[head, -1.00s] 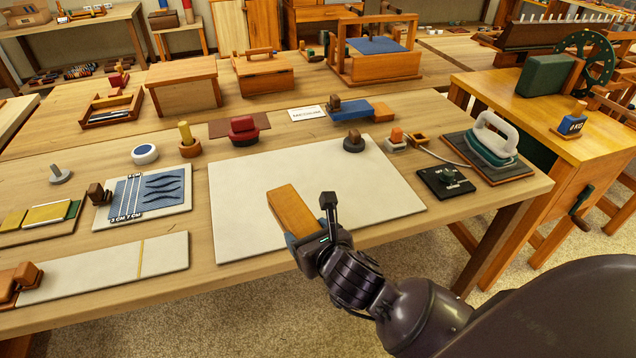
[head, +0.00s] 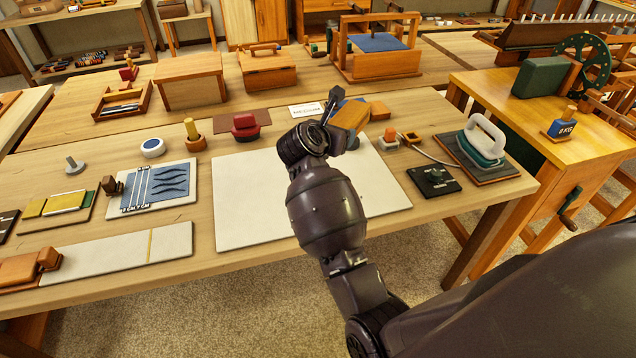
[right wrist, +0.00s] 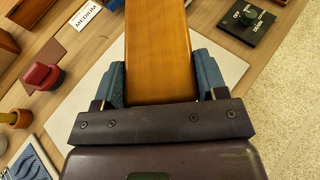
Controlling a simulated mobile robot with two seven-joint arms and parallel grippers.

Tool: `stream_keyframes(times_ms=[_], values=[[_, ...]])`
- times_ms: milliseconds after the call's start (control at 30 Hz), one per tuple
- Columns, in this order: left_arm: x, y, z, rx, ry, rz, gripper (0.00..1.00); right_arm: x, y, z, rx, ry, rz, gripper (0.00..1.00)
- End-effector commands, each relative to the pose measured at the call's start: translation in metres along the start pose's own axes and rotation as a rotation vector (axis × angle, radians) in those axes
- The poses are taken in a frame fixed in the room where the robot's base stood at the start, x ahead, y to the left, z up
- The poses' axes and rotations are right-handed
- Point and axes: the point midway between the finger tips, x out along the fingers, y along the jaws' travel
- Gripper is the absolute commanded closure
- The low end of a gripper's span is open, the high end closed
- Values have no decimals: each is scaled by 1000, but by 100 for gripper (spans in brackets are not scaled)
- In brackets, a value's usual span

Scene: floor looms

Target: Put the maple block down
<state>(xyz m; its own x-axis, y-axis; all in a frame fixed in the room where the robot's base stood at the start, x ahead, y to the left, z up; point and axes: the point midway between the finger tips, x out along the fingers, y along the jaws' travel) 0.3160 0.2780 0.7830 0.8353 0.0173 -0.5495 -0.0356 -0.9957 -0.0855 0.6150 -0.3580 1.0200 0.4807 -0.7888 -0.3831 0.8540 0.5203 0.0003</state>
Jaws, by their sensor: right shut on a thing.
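The maple block (head: 352,114), an orange-brown wooden bar, is in my right gripper (head: 342,124), which is raised over the far right part of a pale board on the table (head: 245,200). In the right wrist view the block (right wrist: 157,45) sits between the blue pads of the right gripper (right wrist: 160,82), extending away from it. The gripper and block hide part of the blue mat behind them and the dark knob seen earlier. My left gripper is not in view.
Behind the block lie a white "MEDIUM" card (head: 306,109) and another orange block (head: 379,110). A red-topped object (head: 245,126) stands left. At right are an orange-topped knob (head: 389,138), a dial box (head: 433,180) and an iron (head: 485,140). The pale board's left part is bare.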

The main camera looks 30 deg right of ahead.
Motion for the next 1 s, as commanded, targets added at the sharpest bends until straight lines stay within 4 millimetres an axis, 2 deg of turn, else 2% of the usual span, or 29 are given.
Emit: stream_keyframes(times_ms=[100, 500, 633, 867, 1000], values=[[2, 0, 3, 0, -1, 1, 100, 11, -2, -25, -7, -2, -2, 70], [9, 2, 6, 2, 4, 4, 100, 44, -1, -103, -7, -2, 0, 70], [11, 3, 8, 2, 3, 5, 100, 51, -1, -122, -5, -3, 1, 70], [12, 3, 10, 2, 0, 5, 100, 57, 0, -136, -2, -3, 3, 70], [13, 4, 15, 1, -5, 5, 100, 64, -1, -153, -6, -3, 1, 70]])
